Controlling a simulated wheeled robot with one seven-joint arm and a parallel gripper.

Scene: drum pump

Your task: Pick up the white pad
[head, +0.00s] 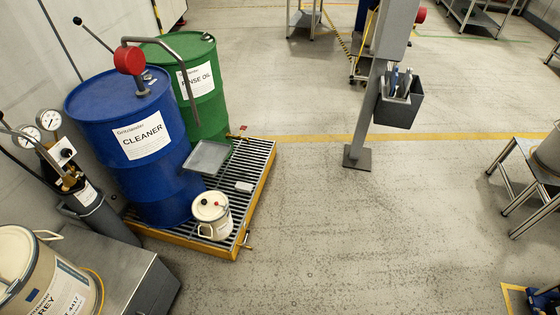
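A small white flat piece, which looks like the white pad (244,187), lies on the dark grating of the yellow-edged spill pallet (262,190). It is to the right of the blue CLEANER drum (130,135) and up and right of a small cream can (211,215) with red and black knobs on its lid. A grey drip tray (208,157) is to the upper left of the pad. Nothing visibly covers the pad. My gripper is not in view.
A green drum (195,85) stands behind the blue one; a curved pump spout (165,40) hangs over them. A cream bucket (45,280) sits at lower left. A grey post (365,120) holds a bin (400,105). The floor right of the pallet is clear.

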